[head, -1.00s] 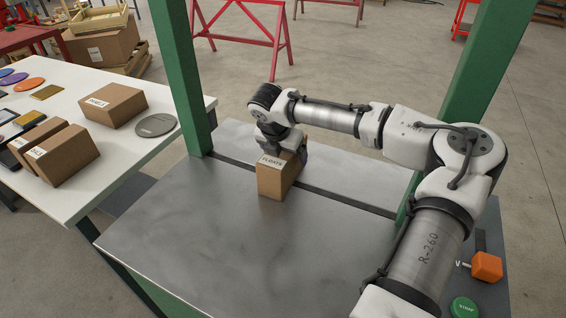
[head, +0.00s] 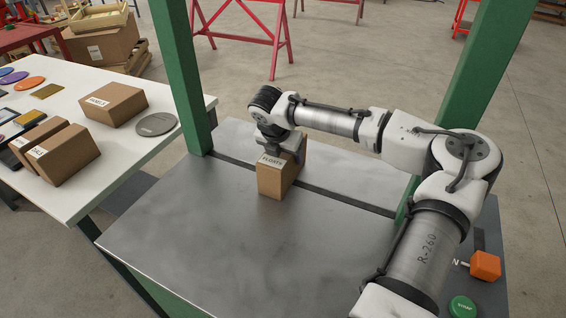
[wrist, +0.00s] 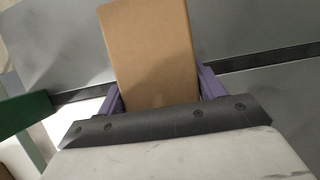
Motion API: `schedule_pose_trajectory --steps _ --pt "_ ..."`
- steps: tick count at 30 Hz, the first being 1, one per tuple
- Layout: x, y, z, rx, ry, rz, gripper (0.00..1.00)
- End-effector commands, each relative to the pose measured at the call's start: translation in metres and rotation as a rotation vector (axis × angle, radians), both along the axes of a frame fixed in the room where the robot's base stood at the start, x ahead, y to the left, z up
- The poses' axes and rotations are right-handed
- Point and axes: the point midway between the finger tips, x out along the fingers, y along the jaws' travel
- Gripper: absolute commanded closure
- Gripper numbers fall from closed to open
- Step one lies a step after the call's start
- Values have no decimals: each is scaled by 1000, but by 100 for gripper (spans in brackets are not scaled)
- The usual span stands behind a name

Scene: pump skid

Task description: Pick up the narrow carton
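In the wrist view the carton (wrist: 150,50) lies between the two purple fingers of my gripper (wrist: 161,92). Both fingers sit against its sides with no gap that I can see. The fingertips are partly hidden behind the carton. In the head view its base appears to rest on the metal.
Green posts (head: 182,75) flank the metal table (head: 200,235). An orange block (head: 485,265) and green button (head: 463,307) are at front right. The metal top's front is clear.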

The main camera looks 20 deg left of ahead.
Motion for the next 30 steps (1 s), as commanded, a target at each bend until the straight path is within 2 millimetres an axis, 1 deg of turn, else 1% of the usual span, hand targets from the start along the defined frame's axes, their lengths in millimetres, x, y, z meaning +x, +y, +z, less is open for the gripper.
schedule_pose_trajectory --steps 1,9,19,24,29,30 --pt "0 0 0 0 0 0 39" --pt "0 0 1 1 -2 0 75" --pt "1 0 2 -1 -3 0 75" --pt "1 0 5 -2 -5 1 75" --pt "1 0 39 3 -5 -1 75" --pt "1 0 49 3 -5 -2 75"
